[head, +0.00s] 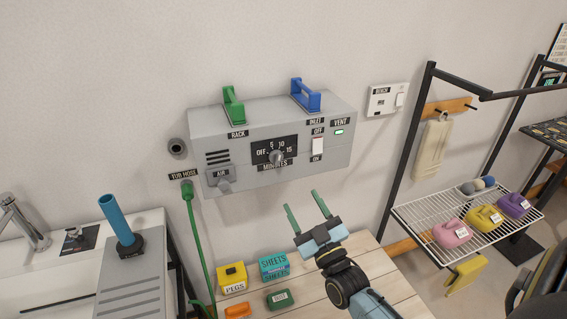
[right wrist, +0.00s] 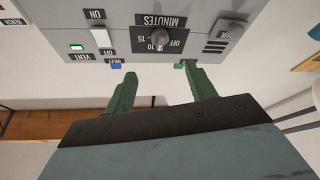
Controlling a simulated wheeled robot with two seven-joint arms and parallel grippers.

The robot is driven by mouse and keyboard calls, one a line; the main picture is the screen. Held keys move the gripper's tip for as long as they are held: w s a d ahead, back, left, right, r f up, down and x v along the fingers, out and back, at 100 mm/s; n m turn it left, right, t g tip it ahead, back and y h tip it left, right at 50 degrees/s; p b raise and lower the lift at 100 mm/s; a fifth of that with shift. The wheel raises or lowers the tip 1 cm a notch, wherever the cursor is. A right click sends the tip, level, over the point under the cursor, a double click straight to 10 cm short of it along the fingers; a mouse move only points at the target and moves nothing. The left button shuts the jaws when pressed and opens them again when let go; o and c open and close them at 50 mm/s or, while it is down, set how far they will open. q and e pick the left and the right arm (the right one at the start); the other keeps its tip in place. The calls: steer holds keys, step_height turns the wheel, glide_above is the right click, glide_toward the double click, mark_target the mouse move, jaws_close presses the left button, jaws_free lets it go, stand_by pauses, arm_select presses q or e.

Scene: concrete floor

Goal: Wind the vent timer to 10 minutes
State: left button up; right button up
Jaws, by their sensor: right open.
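The vent timer is a dark dial plate (head: 262,150) marked OFF, 5, 10, 15 and MINUTES on the front of a grey wall box. Its grey knob (head: 276,157) stands out from the plate; I cannot tell exactly which mark it points to. The knob also shows upside down in the right wrist view (right wrist: 159,40). My right gripper (head: 301,201) has green fingers, is open and empty, and is below and right of the knob, apart from it. In the right wrist view its fingertips (right wrist: 159,70) are spread to either side of the knob's line. My left gripper is not in view.
A green hose (head: 194,225) hangs left. Boxes (head: 274,265) stand on the wooden table below.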

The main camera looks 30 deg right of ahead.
mark_target(279, 162)
steer(key=p+x, duration=0.1)
steer(key=x, duration=1.2)
steer(key=shift+a, duration=0.1)
steer(key=c, duration=1)
steer(key=shift+o, duration=0.2)
steer(key=m+h, duration=0.1)
steer(key=m, duration=0.1)
steer(key=m+h, duration=0.1)
steer(key=m, duration=0.2)
steer(key=shift+a+h, duration=0.1)
steer(key=shift+h, duration=0.2)
steer(key=shift+m, duration=0.3)
steer(key=o, duration=1)
steer(key=shift+c, duration=0.2)
steer(key=b+v, duration=0.1)
steer(key=v, duration=1.2)
steer(key=shift+s, duration=0.15)
